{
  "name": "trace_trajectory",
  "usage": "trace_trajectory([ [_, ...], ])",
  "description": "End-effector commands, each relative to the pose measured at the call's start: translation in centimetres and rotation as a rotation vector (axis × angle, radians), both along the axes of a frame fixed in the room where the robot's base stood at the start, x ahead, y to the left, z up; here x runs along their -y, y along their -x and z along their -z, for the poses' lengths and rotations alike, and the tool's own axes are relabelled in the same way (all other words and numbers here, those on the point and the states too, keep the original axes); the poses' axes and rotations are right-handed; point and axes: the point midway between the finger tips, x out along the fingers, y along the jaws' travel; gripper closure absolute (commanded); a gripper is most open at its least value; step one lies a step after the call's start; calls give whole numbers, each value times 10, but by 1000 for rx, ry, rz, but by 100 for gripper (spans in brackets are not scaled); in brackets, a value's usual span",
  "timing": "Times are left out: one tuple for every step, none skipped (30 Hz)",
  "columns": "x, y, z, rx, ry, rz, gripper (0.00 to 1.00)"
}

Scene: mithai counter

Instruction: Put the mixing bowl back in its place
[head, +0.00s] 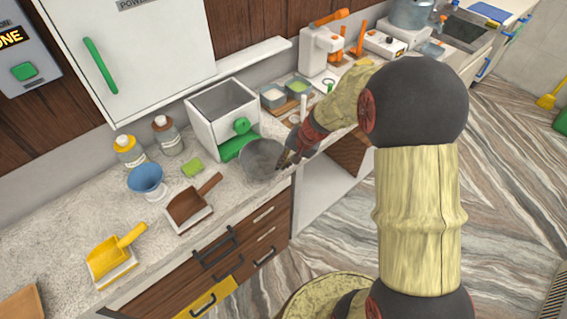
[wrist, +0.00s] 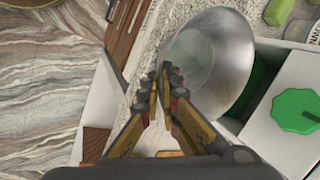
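The mixing bowl (head: 262,160) is a grey metal bowl at the counter's front edge, just in front of the white machine with the green knob. In the wrist view the bowl (wrist: 215,62) is large and shiny, to the right of and beyond my fingertips. My gripper (head: 287,158) is at the bowl's right rim in the head view. In the wrist view my gripper (wrist: 165,80) has its fingertips close together over the bowl's near rim, apparently pinching it. The fingers hide that part of the rim. I cannot tell whether the bowl's base touches the counter.
The white machine (head: 222,112) stands close behind the bowl.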

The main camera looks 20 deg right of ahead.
Motion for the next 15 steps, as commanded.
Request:
trace_trajectory([
  [0,0,2,0,0,0,100],
  [0,0,2,0,0,0,100],
  [0,0,3,0,0,0,100],
  [0,0,3,0,0,0,100],
  [0,0,4,0,0,0,100],
  [0,0,5,0,0,0,100],
  [0,0,5,0,0,0,100],
  [0,0,6,0,0,0,100],
  [0,0,7,0,0,0,100],
  [0,0,7,0,0,0,100],
  [0,0,8,0,0,0,100],
  [0,0,8,0,0,0,100],
  [0,0,9,0,0,0,100],
  [0,0,9,0,0,0,100],
  [0,0,10,0,0,0,100],
])
